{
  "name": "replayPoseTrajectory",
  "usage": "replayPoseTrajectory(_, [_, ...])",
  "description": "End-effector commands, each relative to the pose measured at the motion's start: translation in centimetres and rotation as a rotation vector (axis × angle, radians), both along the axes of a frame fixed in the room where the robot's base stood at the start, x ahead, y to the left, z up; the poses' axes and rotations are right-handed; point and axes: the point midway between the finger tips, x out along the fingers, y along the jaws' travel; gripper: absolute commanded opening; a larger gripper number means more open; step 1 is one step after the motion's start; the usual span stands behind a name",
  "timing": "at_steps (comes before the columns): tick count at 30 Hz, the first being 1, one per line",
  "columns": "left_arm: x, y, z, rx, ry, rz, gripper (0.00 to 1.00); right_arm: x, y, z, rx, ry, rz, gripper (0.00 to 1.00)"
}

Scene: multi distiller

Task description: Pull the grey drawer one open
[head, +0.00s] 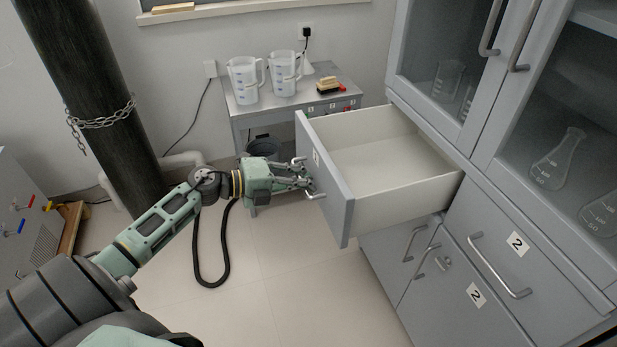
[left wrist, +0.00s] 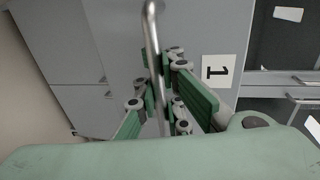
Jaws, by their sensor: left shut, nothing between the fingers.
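The grey drawer one (head: 338,195) is pulled far out of the cabinet and its empty pale inside shows. Its front carries the label "1" (left wrist: 217,71), seen in the left wrist view. The drawer's metal handle (head: 316,195) is on the front; it also shows in the left wrist view (left wrist: 152,40). My left gripper (head: 306,181) is shut at the handle, with the bar running by its fingers in the left wrist view (left wrist: 163,92). Exactly how the fingers sit against the bar is partly hidden. My right gripper is not in view.
A small grey table (head: 243,111) with two measuring jugs (head: 243,80) stands behind the drawer. Drawer two (head: 500,262) is closed at the right, below glass doors with flasks. A dark column (head: 95,100) stands at the left. The floor in front is clear.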

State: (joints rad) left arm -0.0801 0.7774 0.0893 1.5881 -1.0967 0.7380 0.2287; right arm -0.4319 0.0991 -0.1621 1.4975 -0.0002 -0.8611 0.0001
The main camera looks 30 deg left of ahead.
Motion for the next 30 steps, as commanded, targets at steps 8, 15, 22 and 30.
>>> replayPoseTrajectory(8, [0.2,0.1,0.4,-0.002,-0.006,0.003,0.17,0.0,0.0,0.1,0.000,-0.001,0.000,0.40])
replayPoseTrajectory(15, [0.1,0.0,0.2,-0.001,-0.004,0.002,0.28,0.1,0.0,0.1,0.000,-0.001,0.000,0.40])
replayPoseTrajectory(22, [0.0,0.1,0.2,-0.002,-0.003,0.002,0.28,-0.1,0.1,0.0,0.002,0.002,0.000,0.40])
replayPoseTrajectory(30, [-2.9,2.3,0.7,0.001,0.002,0.002,0.28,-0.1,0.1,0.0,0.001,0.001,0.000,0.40])
